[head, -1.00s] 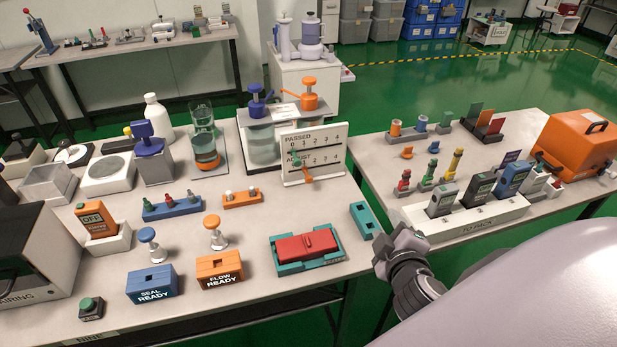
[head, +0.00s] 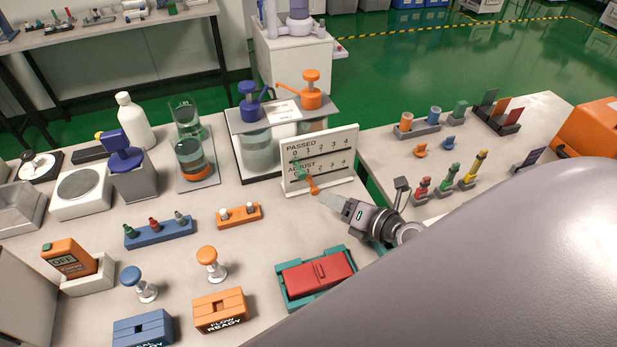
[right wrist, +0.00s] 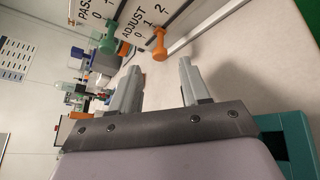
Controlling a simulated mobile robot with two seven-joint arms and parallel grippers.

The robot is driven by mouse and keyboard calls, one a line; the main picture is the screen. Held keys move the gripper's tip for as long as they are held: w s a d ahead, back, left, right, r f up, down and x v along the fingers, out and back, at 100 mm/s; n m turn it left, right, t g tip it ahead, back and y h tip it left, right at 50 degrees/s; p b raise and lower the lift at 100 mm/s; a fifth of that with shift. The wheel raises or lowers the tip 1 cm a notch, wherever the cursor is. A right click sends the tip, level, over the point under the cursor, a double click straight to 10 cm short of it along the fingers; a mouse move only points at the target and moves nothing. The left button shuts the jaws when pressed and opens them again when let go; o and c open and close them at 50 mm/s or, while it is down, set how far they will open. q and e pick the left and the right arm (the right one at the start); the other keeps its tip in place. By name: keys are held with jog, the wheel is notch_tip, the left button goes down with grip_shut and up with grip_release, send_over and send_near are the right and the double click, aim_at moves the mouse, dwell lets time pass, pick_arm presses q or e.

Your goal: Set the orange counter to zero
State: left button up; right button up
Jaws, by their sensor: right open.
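A white counter board (head: 335,178) stands upright near the table's right edge, with a PASSED row above an ADJUST row. An orange knob (head: 313,187) sticks out of the ADJUST row near the 1, right of the 0; it also shows in the right wrist view (right wrist: 159,44). A green knob (head: 297,171) sits at the left on the upper row. My right gripper (head: 338,205) is open just in front of the board, close to the orange knob. In the right wrist view, the knob appears beyond the gap between the fingers (right wrist: 158,78). My left gripper is not in view.
Two pump jars with a blue pump (head: 250,100) and an orange pump (head: 311,92) stand behind the board. A red block in a teal tray (head: 286,288) lies in front, left of my right arm. A small orange rack (head: 238,217) is to the left. Bare tabletop lies between.

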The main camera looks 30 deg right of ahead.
aim_at(317, 192)
jog(key=shift+b+x, duration=0.35)
jog(key=shift+x, duration=3.15)
jog(key=shift+c, duration=0.3)
grip_shut()
